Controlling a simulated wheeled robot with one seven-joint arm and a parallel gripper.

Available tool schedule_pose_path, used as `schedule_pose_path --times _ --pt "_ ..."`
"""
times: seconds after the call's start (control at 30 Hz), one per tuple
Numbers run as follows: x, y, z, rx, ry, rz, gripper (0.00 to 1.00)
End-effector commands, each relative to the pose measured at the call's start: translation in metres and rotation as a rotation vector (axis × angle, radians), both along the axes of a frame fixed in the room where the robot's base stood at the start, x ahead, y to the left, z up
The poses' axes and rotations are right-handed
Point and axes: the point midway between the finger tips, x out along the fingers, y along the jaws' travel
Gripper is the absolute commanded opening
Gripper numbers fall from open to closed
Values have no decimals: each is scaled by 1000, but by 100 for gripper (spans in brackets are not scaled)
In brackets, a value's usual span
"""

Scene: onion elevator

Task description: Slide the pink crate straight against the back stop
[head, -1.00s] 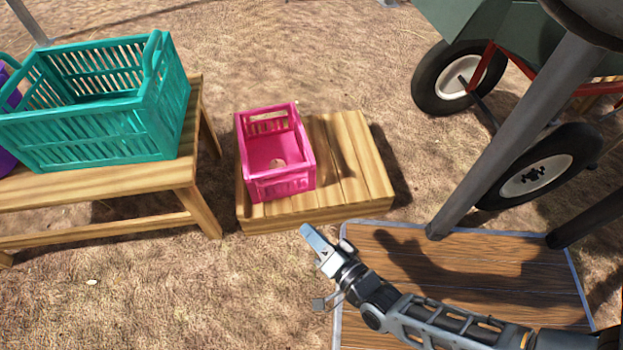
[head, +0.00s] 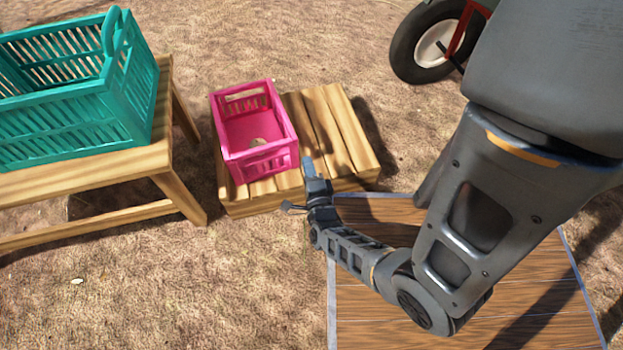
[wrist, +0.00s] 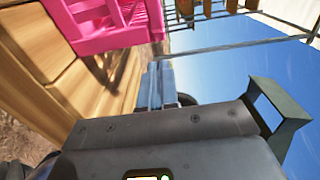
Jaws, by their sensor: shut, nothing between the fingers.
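The pink crate (head: 262,165) sits upright on the left part of a low platform of wooden slats (head: 345,150). It is open-topped with slotted sides. My gripper (head: 308,165) is shut and empty, just right of the crate's near right corner and over the platform's near part. I cannot tell whether it touches the crate. In the wrist view the crate (wrist: 115,22) is at the upper left, and the closed fingers (wrist: 158,85) point up from the middle, below and right of it. I cannot make out a back stop in these frames.
A teal crate (head: 70,130) stands on a wooden bench (head: 150,165) to the left, with a gap before the platform. A wheelbarrow's wheel (head: 430,45) is at the upper right. A brown plank board (head: 360,290) lies in front. Bare ground lies behind the platform.

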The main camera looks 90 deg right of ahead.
Motion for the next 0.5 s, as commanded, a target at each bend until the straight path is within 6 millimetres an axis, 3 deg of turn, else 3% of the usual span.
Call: schedule_pose_path --times 0.13,0.3,0.5 --pt "7 -29 -1 -1 0 -3 0" --pt "28 -40 -1 0 -1 -1 0" --pt "39 -46 0 2 0 1 0"
